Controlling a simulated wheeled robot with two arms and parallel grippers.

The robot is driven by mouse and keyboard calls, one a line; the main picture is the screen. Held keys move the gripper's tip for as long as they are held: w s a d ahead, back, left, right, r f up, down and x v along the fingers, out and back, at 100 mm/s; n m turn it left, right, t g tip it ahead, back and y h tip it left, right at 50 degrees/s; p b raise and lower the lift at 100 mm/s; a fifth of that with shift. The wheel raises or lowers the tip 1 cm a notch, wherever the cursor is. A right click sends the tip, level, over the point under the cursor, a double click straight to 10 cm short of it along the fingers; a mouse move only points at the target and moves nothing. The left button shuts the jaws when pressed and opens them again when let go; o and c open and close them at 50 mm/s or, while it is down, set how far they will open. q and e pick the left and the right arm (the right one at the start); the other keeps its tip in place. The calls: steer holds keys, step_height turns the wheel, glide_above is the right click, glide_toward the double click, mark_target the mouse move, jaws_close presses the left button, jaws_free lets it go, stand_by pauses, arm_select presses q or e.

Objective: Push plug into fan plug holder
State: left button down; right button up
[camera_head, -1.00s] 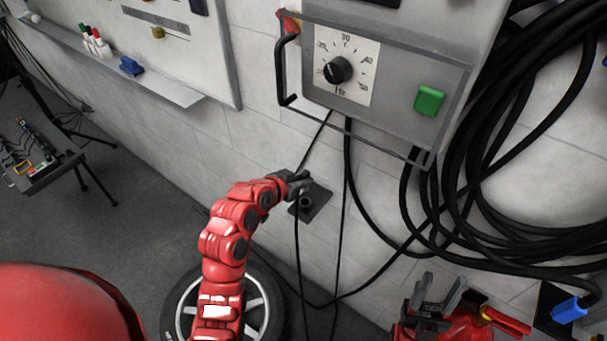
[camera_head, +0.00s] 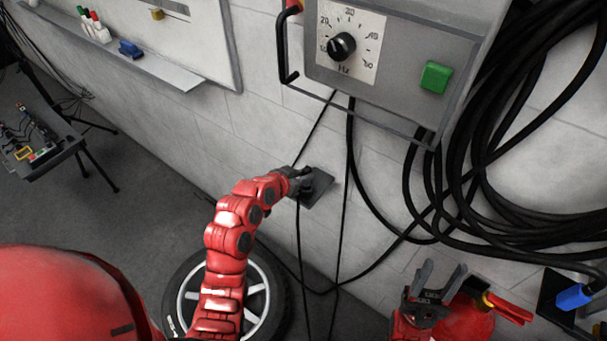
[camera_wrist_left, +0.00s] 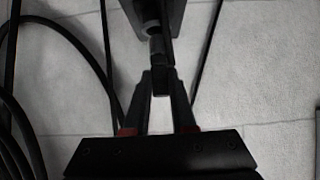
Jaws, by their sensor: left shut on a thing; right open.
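My left gripper (camera_head: 302,182) is at the dark holder plate (camera_head: 318,188) low on the wall, at the end of the red arm. In the left wrist view its fingers (camera_wrist_left: 160,84) are shut on a dark plug (camera_wrist_left: 162,76). The plug points at the socket of the holder (camera_wrist_left: 152,13) and looks in line with it. Its far end meets or nearly meets the socket; how deep it sits I cannot tell. In the head view the gripper hides the plug. My right gripper (camera_head: 434,283) is open and empty at the lower right.
A grey control box with a dial (camera_head: 342,46) and a green button (camera_head: 436,77) hangs above. Black cables (camera_head: 480,190) loop on the right wall and hang near the holder. A wheel (camera_head: 190,300) stands behind my left arm. A blue plug (camera_head: 574,296) sits at the far right.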

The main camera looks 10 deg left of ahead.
arm_select(q)
steer(key=shift+f+b, duration=0.65)
steer(key=shift+b, duration=0.15)
steer(key=shift+f, duration=0.25)
steer(key=shift+f+b, duration=0.45)
steer(key=shift+b, duration=0.15)
steer(key=c, duration=0.7)
jaws_free()
steer(key=shift+o, duration=0.2)
